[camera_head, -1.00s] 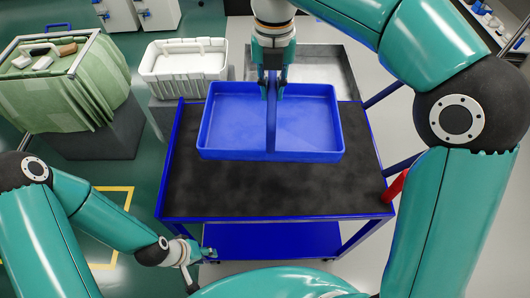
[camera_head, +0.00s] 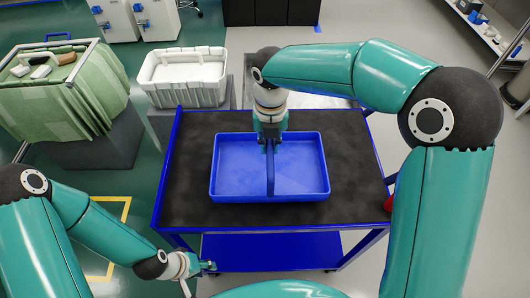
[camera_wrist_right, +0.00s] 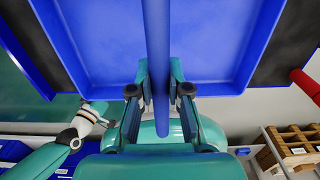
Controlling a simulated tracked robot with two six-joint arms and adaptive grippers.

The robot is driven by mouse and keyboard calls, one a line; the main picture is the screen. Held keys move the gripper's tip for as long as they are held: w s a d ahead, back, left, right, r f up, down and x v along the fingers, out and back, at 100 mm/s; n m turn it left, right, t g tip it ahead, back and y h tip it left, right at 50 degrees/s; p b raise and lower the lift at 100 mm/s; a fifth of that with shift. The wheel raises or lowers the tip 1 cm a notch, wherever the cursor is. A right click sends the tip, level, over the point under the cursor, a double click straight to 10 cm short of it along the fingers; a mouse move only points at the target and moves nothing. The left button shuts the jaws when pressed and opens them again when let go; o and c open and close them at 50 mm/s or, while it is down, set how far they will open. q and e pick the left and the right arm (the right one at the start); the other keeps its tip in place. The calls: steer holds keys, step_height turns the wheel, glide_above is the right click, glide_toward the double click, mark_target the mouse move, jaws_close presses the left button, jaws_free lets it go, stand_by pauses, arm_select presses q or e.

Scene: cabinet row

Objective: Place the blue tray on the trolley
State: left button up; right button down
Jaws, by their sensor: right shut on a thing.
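The blue tray (camera_head: 240,172) has low walls and a central handle bar (camera_head: 270,178). It appears level over the middle of the trolley's black top (camera_head: 348,170); I cannot tell for sure whether its base touches. My right gripper (camera_head: 270,138) is shut on the handle bar near its far end. In the right wrist view, the fingers (camera_wrist_right: 154,82) sit on both sides of the bar, with the tray floor (camera_wrist_right: 105,40) behind. My left gripper (camera_head: 206,267) hangs empty beside the trolley's lower front left; its opening is too small to judge.
The trolley has blue edge rails and a blue lower shelf (camera_head: 270,250). A white crate (camera_head: 182,78) stands behind its left side. A green-covered bin (camera_head: 60,95) stands at the left. Black top is bare around the tray. A red handle (camera_wrist_right: 306,84) shows at one trolley side.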

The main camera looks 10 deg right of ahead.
steer(key=shift+f, duration=1.85)
steer(key=c, duration=1.1)
jaws_free()
steer(key=shift+c, duration=0.2)
step_height(320, 180, up, 12)
steer(key=shift+r+p, duration=0.1)
steer(key=shift+p, duration=0.25)
